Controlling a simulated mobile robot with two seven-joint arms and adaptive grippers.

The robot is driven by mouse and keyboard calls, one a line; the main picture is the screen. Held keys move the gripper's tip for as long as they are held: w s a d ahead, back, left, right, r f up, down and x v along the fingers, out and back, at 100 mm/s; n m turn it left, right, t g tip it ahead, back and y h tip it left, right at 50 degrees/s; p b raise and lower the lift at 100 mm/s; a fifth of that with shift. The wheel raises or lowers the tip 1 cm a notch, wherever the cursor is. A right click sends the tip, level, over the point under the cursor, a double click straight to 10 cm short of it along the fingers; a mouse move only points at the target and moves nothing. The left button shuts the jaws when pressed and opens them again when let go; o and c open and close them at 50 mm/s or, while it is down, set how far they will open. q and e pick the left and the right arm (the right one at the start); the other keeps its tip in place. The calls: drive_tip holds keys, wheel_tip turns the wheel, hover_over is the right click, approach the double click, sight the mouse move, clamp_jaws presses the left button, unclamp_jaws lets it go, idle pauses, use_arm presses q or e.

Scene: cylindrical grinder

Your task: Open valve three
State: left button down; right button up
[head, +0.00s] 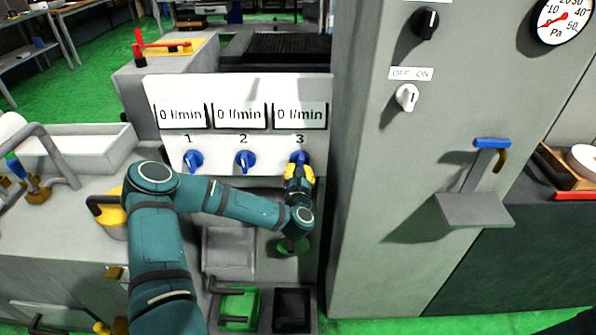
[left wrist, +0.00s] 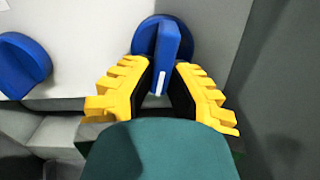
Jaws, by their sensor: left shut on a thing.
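Valve three is a blue knob (head: 299,157) under the number 3 on the white panel (head: 320,140). In the left wrist view the knob (left wrist: 163,37) has a raised handle with a white mark at its lower end. My left gripper (head: 299,171) has yellow fingers and is shut on this handle; in the left wrist view its fingertips (left wrist: 163,66) sit on either side of it. The display above valve three (head: 300,115) reads 0 l/min. My right gripper is not in view.
Blue valve knobs one (head: 193,161) and two (head: 245,161) are to the left on the same panel. A tall grey cabinet (head: 365,200) stands close on the right, with black and white switches. A yellow-lidded container (head: 108,212) is at the left.

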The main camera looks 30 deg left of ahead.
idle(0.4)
use_arm(q)
drive_tip(key=c, duration=0.9)
unclamp_jaws()
drive_tip(key=shift+c, duration=0.2)
drive_tip(key=v, duration=1.2)
